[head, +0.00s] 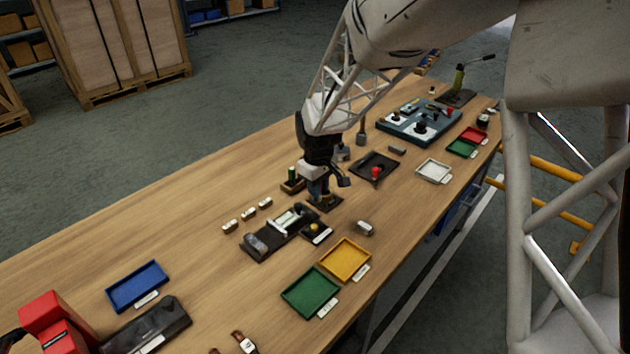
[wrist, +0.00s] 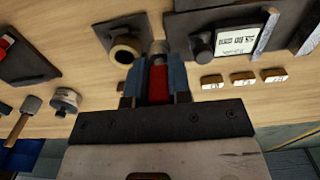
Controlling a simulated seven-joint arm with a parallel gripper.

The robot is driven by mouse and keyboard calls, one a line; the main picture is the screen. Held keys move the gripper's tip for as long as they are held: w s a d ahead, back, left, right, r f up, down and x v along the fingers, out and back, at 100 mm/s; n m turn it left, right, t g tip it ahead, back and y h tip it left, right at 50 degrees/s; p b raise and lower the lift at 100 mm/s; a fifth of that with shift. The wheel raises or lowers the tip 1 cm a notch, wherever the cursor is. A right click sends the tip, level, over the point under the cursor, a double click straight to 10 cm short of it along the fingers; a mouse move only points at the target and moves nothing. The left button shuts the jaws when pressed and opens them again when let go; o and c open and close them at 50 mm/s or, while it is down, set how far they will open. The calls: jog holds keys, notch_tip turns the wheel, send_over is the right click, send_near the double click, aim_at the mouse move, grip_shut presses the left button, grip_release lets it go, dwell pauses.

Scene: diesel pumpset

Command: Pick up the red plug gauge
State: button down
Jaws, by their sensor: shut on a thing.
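In the wrist view the red plug gauge (wrist: 158,82) sits between the two blue fingers of my gripper (wrist: 160,85), which is shut on its red body. A grey metal end (wrist: 158,47) shows beyond the fingertips. In the head view my gripper (head: 319,190) points down over the middle of the bench, and the gauge cannot be made out there. I cannot tell how far the gauge is above the table. A dark plate with a brass-coloured ring (wrist: 125,50) lies just left of the fingertips in the wrist view.
A dark tray with a red-topped piece (head: 375,173) is right of my gripper. A dark fixture (head: 262,240) and several small blocks (head: 248,215) lie in front. Yellow (head: 345,259) and green (head: 309,292) trays are nearer. The bench's left stretch is mostly clear.

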jog(key=shift+s, duration=0.35)
dwell(0.5)
jog(key=w+d+r, duration=0.2)
jog(key=w+r, duration=0.3)
jog(key=w, duration=0.1)
jog(key=shift+d, duration=0.2)
jog(key=shift+f, duration=0.1)
dwell(0.3)
jog(key=shift+f, duration=2.9)
jog(key=shift+f, duration=1.4)
dwell(1.7)
